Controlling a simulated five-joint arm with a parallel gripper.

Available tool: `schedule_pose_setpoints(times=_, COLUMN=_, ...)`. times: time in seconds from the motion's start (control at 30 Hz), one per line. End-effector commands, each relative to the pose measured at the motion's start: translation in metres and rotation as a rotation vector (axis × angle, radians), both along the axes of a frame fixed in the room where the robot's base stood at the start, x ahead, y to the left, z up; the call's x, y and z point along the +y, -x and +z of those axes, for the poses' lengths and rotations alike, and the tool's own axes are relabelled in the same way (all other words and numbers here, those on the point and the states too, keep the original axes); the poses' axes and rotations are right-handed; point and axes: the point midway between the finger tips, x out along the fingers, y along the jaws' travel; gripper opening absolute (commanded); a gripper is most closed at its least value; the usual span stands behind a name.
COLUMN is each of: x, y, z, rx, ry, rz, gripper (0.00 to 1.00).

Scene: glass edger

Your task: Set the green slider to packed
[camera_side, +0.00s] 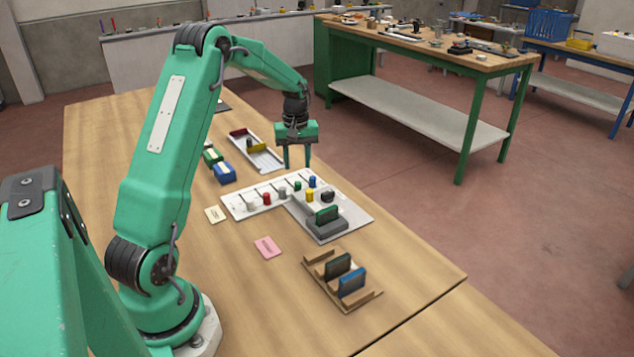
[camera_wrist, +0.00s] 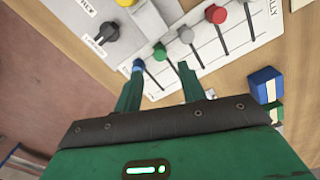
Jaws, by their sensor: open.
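The green slider (camera_side: 297,186) is a small green knob on a white slider board (camera_side: 238,208), in a row with blue, grey and red knobs. In the wrist view the green slider (camera_wrist: 159,50) sits between the blue knob (camera_wrist: 138,65) and a grey knob (camera_wrist: 186,34), with dark slots running across the board. My gripper (camera_side: 297,166) is open and empty, pointing down above the board's far end. In the wrist view its fingertips (camera_wrist: 157,72) appear on either side of the green slider's line, apart from it. I cannot read a "packed" mark.
A control panel (camera_side: 355,216) with yellow and black knobs adjoins the board. Blue and green blocks (camera_side: 224,173) stand to its left, and a white tray (camera_side: 268,160) lies behind. A wooden rack (camera_side: 318,270) and a pink card (camera_side: 267,247) are nearer the front.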

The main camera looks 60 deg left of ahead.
Motion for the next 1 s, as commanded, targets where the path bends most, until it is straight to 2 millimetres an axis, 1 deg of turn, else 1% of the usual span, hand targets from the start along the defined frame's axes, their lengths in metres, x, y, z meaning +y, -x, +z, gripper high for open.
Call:
schedule_pose_setpoints(times=0.4, x=-0.001, y=0.001, z=-0.049, rx=0.003, ry=0.002, rz=-0.001, gripper=0.40)
schedule_pose_setpoints(times=0.53, x=-0.001, y=0.001, z=-0.061, rx=0.003, ry=0.001, rz=-0.001, gripper=0.40)
schedule_pose_setpoints(times=0.7, x=0.000, y=0.000, z=-0.068, rx=0.000, ry=0.000, rz=-0.001, gripper=0.40)
schedule_pose_setpoints(times=0.97, x=0.000, y=0.000, z=-0.069, rx=0.000, ry=0.000, rz=-0.001, gripper=0.40)
schedule_pose_setpoints(times=1.0, x=0.000, y=0.000, z=-0.069, rx=0.000, ry=0.000, rz=-0.001, gripper=0.36)
